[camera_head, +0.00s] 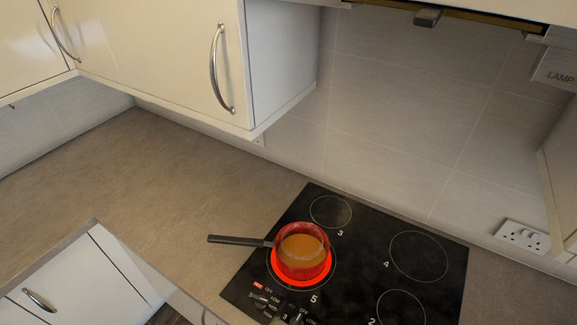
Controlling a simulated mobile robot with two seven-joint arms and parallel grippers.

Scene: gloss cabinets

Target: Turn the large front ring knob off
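The large front ring (271,267), marked 5 on the black hob (345,275), glows bright red. A red pot (303,268) with orange-brown liquid stands on it, its dark handle (238,240) pointing left. At the hob's front edge is a knob (262,301) beside a small label that looks like a 5, with OFF and LOW markings and a small red mark near it. Its exact setting is too small to read. Other knobs (296,319) are cut off by the bottom edge. Neither of my grippers is in view.
The other rings, such as ring 3 (330,211) and ring 4 (419,257), are dark and empty. The worktop (150,180) left of the hob is clear. Wall cabinets (170,60) overhang the back left. A socket (522,237) is on the wall at right.

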